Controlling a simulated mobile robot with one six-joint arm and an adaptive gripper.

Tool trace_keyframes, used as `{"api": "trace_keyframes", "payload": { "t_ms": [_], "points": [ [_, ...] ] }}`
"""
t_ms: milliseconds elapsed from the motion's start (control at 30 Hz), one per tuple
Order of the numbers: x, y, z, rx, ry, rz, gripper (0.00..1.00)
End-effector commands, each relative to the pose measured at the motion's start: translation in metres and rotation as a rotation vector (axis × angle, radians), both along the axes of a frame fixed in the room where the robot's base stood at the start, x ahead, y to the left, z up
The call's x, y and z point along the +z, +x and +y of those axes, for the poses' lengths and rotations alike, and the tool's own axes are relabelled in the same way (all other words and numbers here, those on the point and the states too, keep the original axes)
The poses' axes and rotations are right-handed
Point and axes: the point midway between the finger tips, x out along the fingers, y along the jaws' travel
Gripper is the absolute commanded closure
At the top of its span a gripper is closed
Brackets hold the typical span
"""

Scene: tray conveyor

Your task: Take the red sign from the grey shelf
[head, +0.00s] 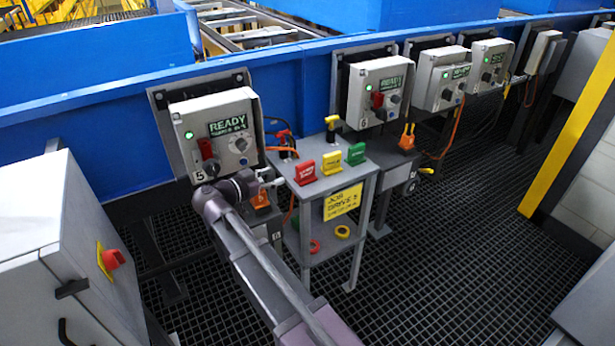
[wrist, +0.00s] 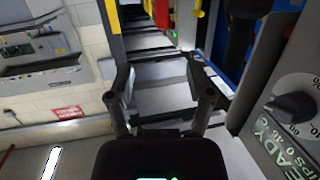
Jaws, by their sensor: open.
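The red sign (head: 305,173) stands upright on the top of the grey shelf (head: 345,179), at its left end. My gripper (head: 275,177) is just left of the red sign, in front of the control box marked 5. It appears apart from the sign. In the wrist view my gripper (wrist: 163,84) has its two fingers spread with nothing between them. Small red and yellow shapes show at the top of that view, too cropped to identify surely.
A yellow sign (head: 331,163) and a green sign (head: 356,154) stand right of the red one. The control box (head: 218,134) is close behind my gripper. A yellow-handled item (head: 332,127) stands at the shelf's back. Coloured rings lie on the lower shelf.

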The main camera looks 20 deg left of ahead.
Motion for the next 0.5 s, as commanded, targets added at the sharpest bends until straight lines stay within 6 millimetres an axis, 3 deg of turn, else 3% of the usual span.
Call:
{"api": "trace_keyframes", "payload": {
  "t_ms": [267, 500],
  "points": [
    [0.0, 0.004, -0.004, -0.004, -0.001, 0.002, 0.32],
    [-0.004, 0.022, -0.014, -0.006, 0.0, 0.002, 0.32]
  ]
}}
